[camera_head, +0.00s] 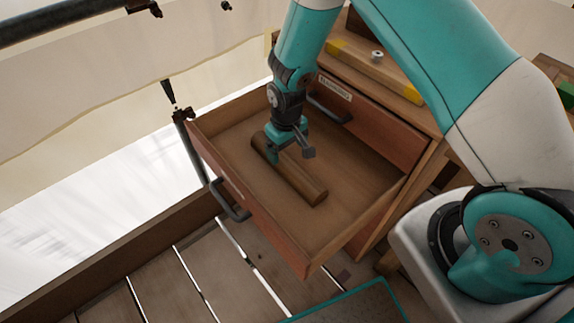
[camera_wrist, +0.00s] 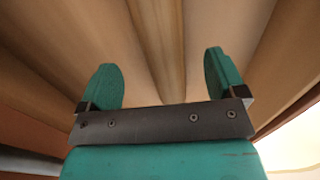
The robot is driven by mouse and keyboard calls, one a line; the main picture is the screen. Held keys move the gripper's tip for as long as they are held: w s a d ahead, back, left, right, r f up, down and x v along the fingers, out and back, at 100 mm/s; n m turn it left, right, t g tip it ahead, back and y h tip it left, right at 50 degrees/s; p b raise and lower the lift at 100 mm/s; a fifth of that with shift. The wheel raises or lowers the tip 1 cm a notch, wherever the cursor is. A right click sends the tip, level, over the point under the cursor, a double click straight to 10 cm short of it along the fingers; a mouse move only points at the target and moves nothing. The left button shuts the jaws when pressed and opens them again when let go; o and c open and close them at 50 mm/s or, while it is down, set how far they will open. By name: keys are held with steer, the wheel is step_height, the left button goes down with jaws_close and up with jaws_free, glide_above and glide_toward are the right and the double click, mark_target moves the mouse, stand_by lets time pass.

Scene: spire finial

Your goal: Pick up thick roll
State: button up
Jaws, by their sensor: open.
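The thick roll (camera_head: 300,177) is a brown wooden-looking cylinder lying on the floor of the open drawer (camera_head: 352,193). In the wrist view a long brown shape that looks like the roll (camera_wrist: 168,50) runs up the middle, between the fingers. My gripper (camera_head: 289,155) is inside the drawer, over the roll's upper-left part. In the wrist view my gripper (camera_wrist: 165,82) is open, with one teal finger on each side of the roll. I cannot tell whether the fingers touch it. The gripper hides part of the roll in the head view.
The drawer's walls surround the gripper, with a dark handle (camera_head: 231,205) on its front. A closed drawer (camera_head: 385,130) is in the cabinet behind. A wooden piece with yellow ends (camera_head: 372,68) lies on the cabinet top. Plank flooring (camera_head: 200,268) with gaps is below.

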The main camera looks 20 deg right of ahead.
mark_target(286, 159)
steer(key=shift+s+f, duration=0.1)
steer(key=shift+f, duration=3.45)
steer(key=c, duration=1.2)
steer(key=shift+r, duration=0.1)
